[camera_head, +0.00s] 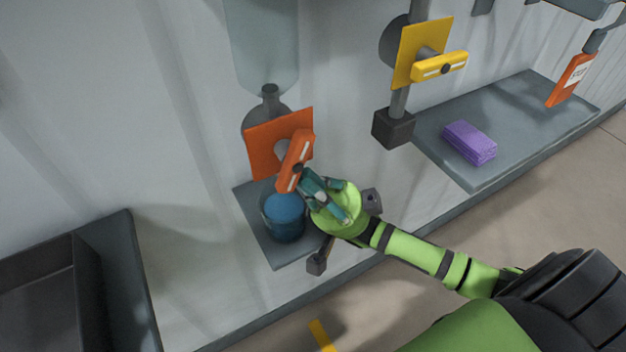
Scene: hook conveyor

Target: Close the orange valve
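The orange valve is on the wall near the middle of the head view. It has a square orange plate (265,142) and an orange bar handle (296,161) with a white stripe, tilted close to upright. My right gripper (308,183) reaches in from the lower right. Its teal fingers are at the lower end of the handle, close to or touching it. I cannot tell whether the fingers are open or shut on the handle. My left gripper is out of view.
A yellow valve (440,66) is at the upper right. A purple sponge (469,142) lies on a grey shelf (520,105). A dark basin (125,265) is at the lower left.

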